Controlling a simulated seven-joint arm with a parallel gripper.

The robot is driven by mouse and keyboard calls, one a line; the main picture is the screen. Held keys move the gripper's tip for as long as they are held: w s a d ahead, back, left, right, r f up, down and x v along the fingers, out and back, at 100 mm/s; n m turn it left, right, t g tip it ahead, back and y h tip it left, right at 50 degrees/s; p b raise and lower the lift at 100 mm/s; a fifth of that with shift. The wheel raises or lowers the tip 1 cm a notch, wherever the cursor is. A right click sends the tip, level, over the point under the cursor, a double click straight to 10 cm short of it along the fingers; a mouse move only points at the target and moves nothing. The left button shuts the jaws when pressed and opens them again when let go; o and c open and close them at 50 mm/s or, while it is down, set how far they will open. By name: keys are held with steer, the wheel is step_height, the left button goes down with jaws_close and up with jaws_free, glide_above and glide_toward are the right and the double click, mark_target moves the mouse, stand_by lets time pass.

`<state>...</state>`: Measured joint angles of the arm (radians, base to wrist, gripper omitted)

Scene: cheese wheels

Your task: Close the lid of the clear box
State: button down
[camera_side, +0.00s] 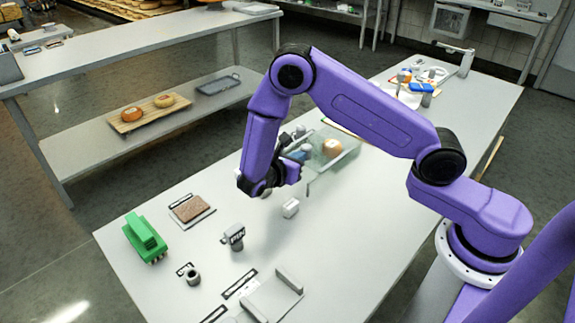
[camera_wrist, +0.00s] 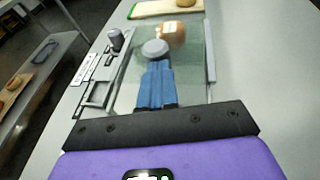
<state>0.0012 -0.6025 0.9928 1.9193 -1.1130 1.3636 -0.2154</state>
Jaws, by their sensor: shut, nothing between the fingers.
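The clear box (camera_side: 345,161) is greenish and see-through in the side view. An orange cheese wheel (camera_side: 332,148) shows through it, and the wheel also appears in the wrist view (camera_wrist: 171,35). A clear panel (camera_wrist: 190,72) lies around and beyond my fingers in the wrist view. I cannot tell which clear panel is the lid or how far it is tilted. My gripper (camera_wrist: 156,64) is shut, with its blue fingers together and empty, pointing towards the box. A round grey piece (camera_wrist: 155,48) shows at the fingertips; contact with it is unclear. My arm partly hides the box's left side.
A small white block (camera_side: 291,208) and a dark grey piece (camera_side: 233,236) stand on the table in front. A green tool (camera_side: 146,236) and a brown slab (camera_side: 189,208) lie at left. A pale board (camera_wrist: 160,8) lies beyond the box.

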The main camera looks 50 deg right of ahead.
mark_target(309, 163)
steer(key=d, duration=0.8)
steer(key=shift+d, duration=0.4)
steer(key=a, duration=0.5)
steer(key=shift+s, duration=0.4)
steer(key=v, duration=0.9)
steer(key=s+r+m+g+y, duration=0.1)
steer(key=s+r+m+y, duration=0.1)
steer(key=s+y, duration=0.3)
steer(key=s+r+m+y, duration=0.3)
steer(key=s+r+y, duration=0.2)
steer(key=s, duration=0.8)
steer(key=s+r+m+g+y, duration=0.1)
steer(key=s+r+m+y, duration=0.1)
steer(key=s, duration=0.7)
steer(key=r+y, duration=0.1)
steer(key=y, duration=0.1)
steer(key=shift+d+r+m+g+y, duration=0.2)
steer(key=shift+m+g+y, duration=0.1)
steer(key=shift+y, duration=0.1)
steer(key=shift+w, duration=0.1)
